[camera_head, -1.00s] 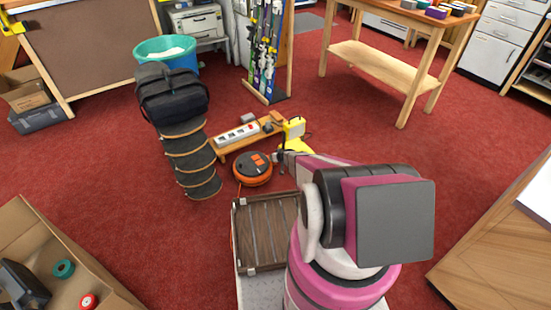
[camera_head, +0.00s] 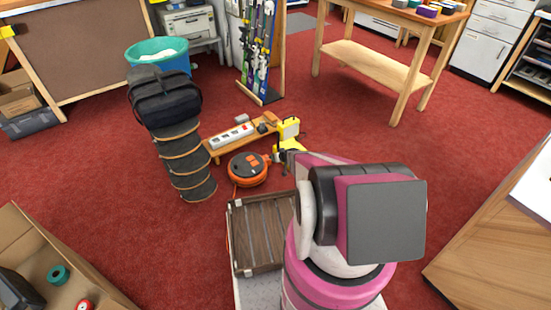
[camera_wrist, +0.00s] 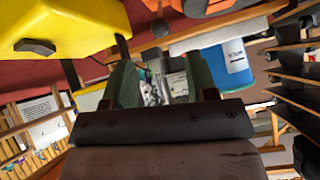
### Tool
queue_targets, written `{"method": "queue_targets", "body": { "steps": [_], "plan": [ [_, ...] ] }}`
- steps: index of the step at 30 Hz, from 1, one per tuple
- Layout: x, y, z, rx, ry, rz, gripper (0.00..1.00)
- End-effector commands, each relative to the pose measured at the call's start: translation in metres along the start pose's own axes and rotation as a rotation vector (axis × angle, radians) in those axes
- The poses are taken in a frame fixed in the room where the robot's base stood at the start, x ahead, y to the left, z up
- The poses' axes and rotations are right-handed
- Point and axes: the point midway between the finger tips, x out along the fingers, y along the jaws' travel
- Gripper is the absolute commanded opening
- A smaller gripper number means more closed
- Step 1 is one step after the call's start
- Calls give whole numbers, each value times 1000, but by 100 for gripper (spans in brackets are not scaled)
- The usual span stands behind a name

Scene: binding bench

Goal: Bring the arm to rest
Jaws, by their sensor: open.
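My pink, white and black arm (camera_head: 335,240) reaches forward from the bottom of the head view. My gripper (camera_head: 284,157) is small there and partly blocked by the arm, close to a yellow work lamp (camera_head: 289,130). In the wrist view my gripper (camera_wrist: 162,78) shows two green fingers spread apart, with nothing held between them. The yellow lamp (camera_wrist: 65,25) fills the upper left of that view, close beside the fingers. I cannot tell whether they touch.
An orange cable reel (camera_head: 248,168) and a low wooden stand with a power strip (camera_head: 231,136) are near the gripper. A wooden crate (camera_head: 257,232) lies beside my arm. A ribbed dark column (camera_head: 185,160) stands left. Open red carpet (camera_head: 350,140) lies to the right.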

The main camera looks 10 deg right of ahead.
Motion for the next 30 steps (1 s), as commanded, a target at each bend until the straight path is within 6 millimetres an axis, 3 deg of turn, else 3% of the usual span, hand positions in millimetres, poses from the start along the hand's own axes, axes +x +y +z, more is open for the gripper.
{"method": "queue_targets", "body": {
  "steps": [12,16,20,24,30],
  "plan": [
    [0,0,-1,0,0,-1,52],
    [-17,-14,-14,-2,-9,-31,52],
    [-62,-50,-44,-1,-51,-108,52],
    [-132,-99,-75,7,-166,-192,52],
    [-237,-150,-93,38,-395,-198,52]
  ]
}}
